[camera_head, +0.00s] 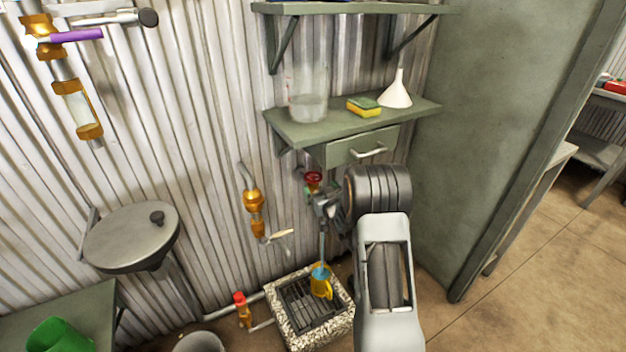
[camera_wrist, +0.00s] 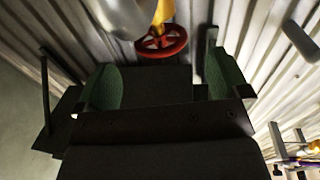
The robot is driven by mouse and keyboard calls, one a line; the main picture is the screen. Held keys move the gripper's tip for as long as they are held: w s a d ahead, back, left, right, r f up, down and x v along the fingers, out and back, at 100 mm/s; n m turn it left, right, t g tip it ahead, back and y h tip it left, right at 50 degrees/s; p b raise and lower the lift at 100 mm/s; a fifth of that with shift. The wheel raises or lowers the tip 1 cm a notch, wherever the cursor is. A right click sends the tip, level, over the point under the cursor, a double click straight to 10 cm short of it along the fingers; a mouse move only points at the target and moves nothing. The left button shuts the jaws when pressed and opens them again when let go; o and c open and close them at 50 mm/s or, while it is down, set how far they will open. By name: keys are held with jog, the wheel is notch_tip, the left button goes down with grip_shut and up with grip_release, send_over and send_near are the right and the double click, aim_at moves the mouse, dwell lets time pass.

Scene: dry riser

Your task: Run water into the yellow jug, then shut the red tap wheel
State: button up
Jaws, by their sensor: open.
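The red tap wheel (camera_head: 313,179) is on the corrugated wall below the drawer, partly hidden by my gripper (camera_head: 323,205). In the wrist view the red wheel (camera_wrist: 162,42) lies beyond the fingertips, roughly in line with the gap between them. My gripper (camera_wrist: 165,78) is open, its two green-padded fingers apart with nothing between them. The yellow jug (camera_head: 322,288) stands on the grate below the tap. A thin blue-grey streak, which looks like running water, comes down to the jug, and blue shows at its mouth. The water level inside is not clear.
The grate sits in a speckled stone basin (camera_head: 282,322). A brass tap with a cream lever (camera_head: 280,237) is left of my gripper. A low red-handled valve (camera_head: 241,308) stands by the basin. Above are a drawer (camera_head: 350,148) and a shelf with a glass container (camera_head: 307,105), sponge and funnel.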

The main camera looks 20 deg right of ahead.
aim_at(313, 176)
jog(key=shift+w+d, duration=0.1)
jog(key=shift+w, duration=3.45)
jog(key=shift+b, duration=0.3)
jog(key=c, duration=0.9)
